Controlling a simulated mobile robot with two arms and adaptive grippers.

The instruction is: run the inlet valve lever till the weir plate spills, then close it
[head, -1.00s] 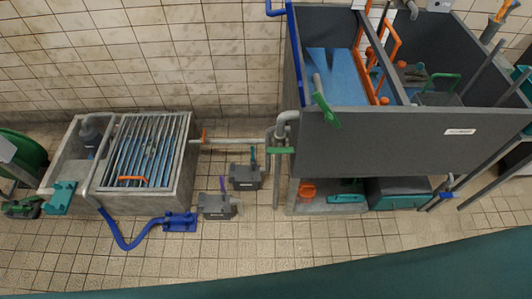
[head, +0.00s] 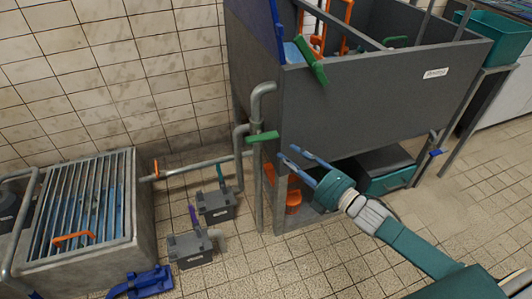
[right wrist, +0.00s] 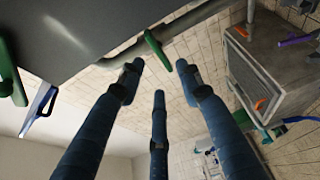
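A green lever (head: 262,136) sits across the grey pipe riser at the tank's front left corner; I take it for the inlet valve lever. My left gripper is not in view.
The dark grey tank (head: 365,110) stands above the gripper, with another green handle (head: 311,63) on its rim. A grated basin (head: 85,205) and two small grey boxes (head: 215,205) (head: 190,250) stand left.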

